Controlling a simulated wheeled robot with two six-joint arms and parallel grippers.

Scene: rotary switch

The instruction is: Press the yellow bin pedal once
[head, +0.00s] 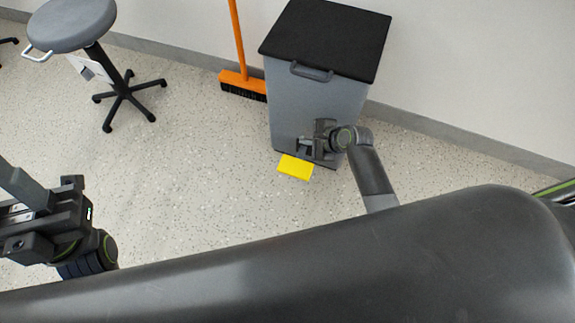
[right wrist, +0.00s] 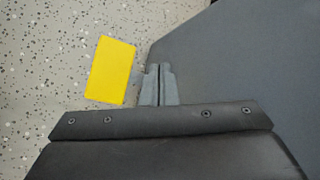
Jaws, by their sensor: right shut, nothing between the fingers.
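The yellow pedal (head: 295,167) sticks out at the foot of the grey bin (head: 283,105), which has a black lid (head: 328,38) that lies closed. My right gripper (head: 304,148) is shut and empty, in front of the bin's lower front and close to the pedal. In the right wrist view the pedal (right wrist: 111,70) lies just left of the shut fingers (right wrist: 158,72), with the bin's grey wall (right wrist: 235,65) to the right. I cannot tell whether the fingers touch the pedal. My left gripper (head: 20,215) is at the left edge, far from the bin; its jaw opening is unclear.
An orange broom (head: 240,78) leans left of the bin. A grey stool (head: 75,25) on a black five-legged base stands at the upper left. The wall runs behind the bin. The speckled floor left of the pedal is clear.

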